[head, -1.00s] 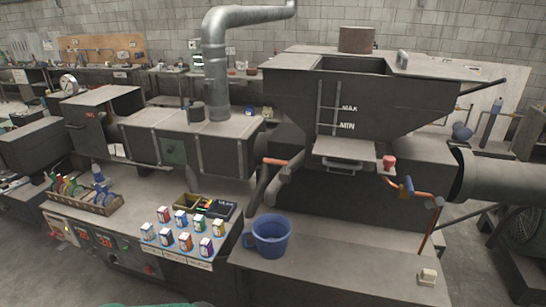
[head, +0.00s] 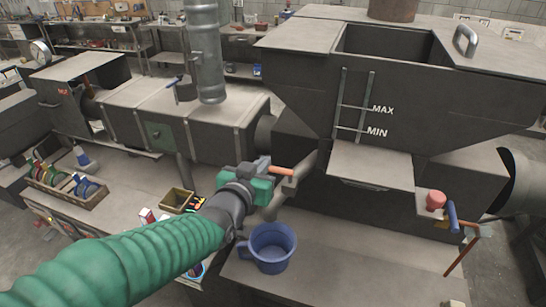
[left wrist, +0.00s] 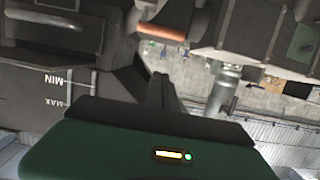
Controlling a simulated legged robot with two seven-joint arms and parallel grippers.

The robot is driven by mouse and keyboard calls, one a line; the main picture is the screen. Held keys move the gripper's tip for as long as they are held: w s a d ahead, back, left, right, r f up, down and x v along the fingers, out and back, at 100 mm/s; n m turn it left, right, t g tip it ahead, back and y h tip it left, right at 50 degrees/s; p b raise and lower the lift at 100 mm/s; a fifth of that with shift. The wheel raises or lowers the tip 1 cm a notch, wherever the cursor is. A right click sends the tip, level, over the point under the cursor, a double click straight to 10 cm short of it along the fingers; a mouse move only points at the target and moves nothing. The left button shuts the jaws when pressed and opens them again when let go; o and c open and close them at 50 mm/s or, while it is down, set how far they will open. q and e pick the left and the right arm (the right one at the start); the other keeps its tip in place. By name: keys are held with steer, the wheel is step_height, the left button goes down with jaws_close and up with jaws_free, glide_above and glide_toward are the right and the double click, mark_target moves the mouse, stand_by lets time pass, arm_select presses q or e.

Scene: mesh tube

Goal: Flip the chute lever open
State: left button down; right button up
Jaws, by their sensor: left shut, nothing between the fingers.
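The lever with an orange handle (head: 292,171) sticks out to the left from the grey chute pipe (head: 285,193) on the left side of the dark hopper machine (head: 390,100). My left gripper (head: 264,168), green and dark grey, is shut and empty beside the lever's left end. I cannot tell whether it touches the handle. In the left wrist view the dark fingers (left wrist: 163,92) are together, and the hopper with its MIN and MAX marks (left wrist: 55,90) appears upside down. My right gripper is not in view.
A red knob (head: 436,200) and a blue-handled lever (head: 453,217) are on the right. A wooden rack (head: 65,190) with spools is on the left.

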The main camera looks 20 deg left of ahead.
arm_select(q)
steer(key=p, duration=0.3)
glide_above(272, 170)
steer(key=w, duration=0.2)
step_height(272, 170, down, 2)
steer(key=shift+s+a+f, duration=0.15)
steer(key=shift+f, duration=0.05)
steer(key=f, duration=0.1)
steer(key=s+f, duration=0.1)
steer(key=f+p, duration=0.1)
steer(key=shift+s+d, duration=0.15)
steer(key=shift+d, duration=0.2)
steer(key=shift+s+f, duration=0.25)
steer(key=shift+f, duration=0.05)
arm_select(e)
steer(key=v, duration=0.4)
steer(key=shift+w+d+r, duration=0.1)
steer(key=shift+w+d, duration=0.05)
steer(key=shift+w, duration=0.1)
arm_select(q)
steer(key=shift+a+f, duration=0.1)
steer(key=shift+a, duration=0.15)
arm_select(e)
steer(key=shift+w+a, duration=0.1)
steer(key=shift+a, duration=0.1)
